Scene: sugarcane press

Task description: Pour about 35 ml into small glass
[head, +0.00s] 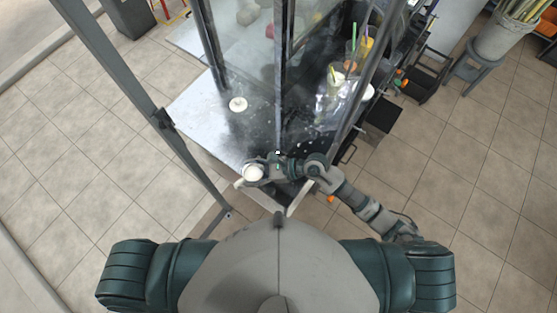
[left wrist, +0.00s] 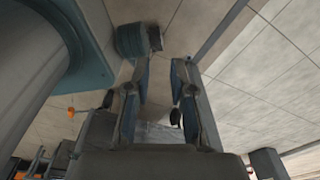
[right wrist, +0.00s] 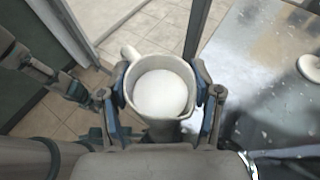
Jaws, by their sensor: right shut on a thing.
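My right gripper (right wrist: 160,100) is shut on a white jug (right wrist: 162,92), with a finger on each side of its body. The jug has a spout or handle at its upper left, and its round inside looks white. In the head view the jug (head: 253,173) is held at the near edge of the metal table. A small white round piece (head: 238,104) stands on the table beyond it; it also shows at the right wrist view's right edge (right wrist: 312,68). I cannot tell whether it is the small glass. My left gripper (left wrist: 158,75) is open and empty, seen only in its wrist view.
The metal table (head: 200,105) has bare room left of the white piece. Upright posts and clear panes (head: 285,75) frame the stall. Cups with straws (head: 340,78) stand at the right. A grey post (head: 135,90) slants at the left.

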